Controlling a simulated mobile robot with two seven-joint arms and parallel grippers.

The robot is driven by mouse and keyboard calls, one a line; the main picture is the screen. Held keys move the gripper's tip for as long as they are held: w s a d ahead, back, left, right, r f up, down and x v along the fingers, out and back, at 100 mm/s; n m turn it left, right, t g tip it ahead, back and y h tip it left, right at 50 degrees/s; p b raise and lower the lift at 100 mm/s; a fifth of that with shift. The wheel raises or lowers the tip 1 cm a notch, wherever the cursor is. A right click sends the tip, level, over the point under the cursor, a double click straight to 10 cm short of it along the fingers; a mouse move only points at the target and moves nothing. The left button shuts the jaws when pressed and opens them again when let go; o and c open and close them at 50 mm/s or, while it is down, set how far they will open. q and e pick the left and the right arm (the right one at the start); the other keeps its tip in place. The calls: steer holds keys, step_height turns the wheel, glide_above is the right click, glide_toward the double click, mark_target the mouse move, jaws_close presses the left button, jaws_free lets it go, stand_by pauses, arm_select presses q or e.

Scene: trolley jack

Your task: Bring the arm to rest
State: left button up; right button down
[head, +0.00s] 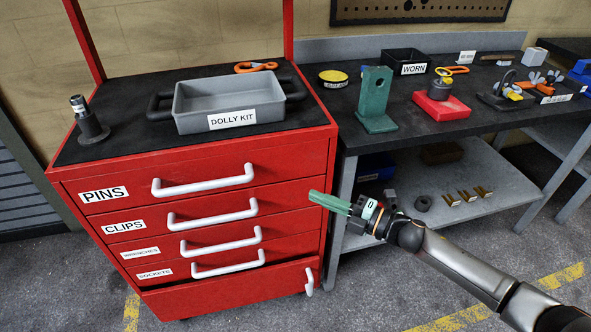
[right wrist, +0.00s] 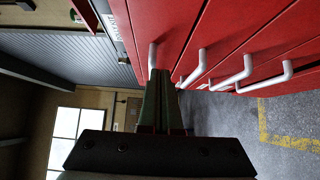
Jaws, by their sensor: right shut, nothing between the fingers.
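My right gripper (head: 330,202) has green fingers and is shut and empty. In the head view it hangs in the air in front of the right side of the red drawer cabinet (head: 300,225), pointing left. Its arm comes in from the lower right. In the right wrist view the shut green fingers (right wrist: 161,105) point towards the cabinet's red front (right wrist: 225,30) and its white handles. I cannot tell whether the fingertips touch anything, but no handle lies between them. My left gripper is not in view.
The cabinet carries a grey DOLLY KIT tray (head: 232,98), a dark peg stand (head: 90,122) and an orange carabiner (head: 256,67). White drawer handles (head: 205,181) stick out in front. The workbench (head: 365,138) at right holds a green bracket (head: 376,100) and a red block (head: 441,105). Floor at lower right is clear.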

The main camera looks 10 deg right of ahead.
steer(key=shift+s, duration=0.15)
steer(key=s+a+f+m+g+h+p, duration=0.1)
steer(key=s+f+m+h+p, duration=0.3)
steer(key=s+m, duration=0.8)
steer(key=s+a+f+m+g+h+p, duration=0.1)
steer(key=s+f+m+h+p, duration=0.3)
steer(key=s+m, duration=0.9)
step_height(320, 180, down, 5)
steer(key=shift+r+g+h+p, duration=0.2)
steer(key=shift+g+h+p, duration=0.2)
steer(key=shift+g+h, duration=0.55)
steer(key=shift+t+h, duration=0.25)
